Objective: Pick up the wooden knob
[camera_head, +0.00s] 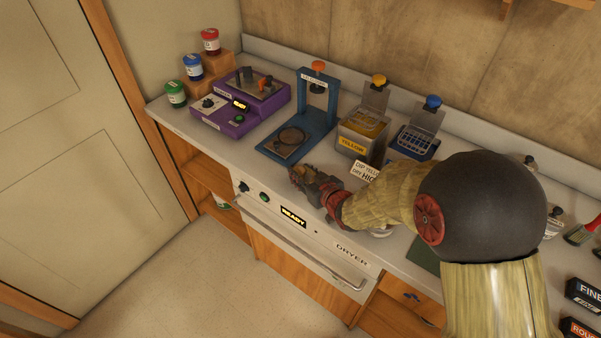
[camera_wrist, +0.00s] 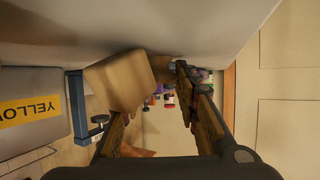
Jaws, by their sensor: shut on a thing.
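My gripper (camera_head: 306,181) is over the front edge of the counter, above the dryer's control panel, pointing left in the head view. In the wrist view, a tan wooden piece with flat faces, which I take to be the wooden knob (camera_wrist: 118,82), is at the fingers of my gripper (camera_wrist: 155,98). The gripper is shut on it.
The dryer (camera_head: 293,216) is below, with a long handle. Paint jars (camera_head: 193,67) stand at the far left.

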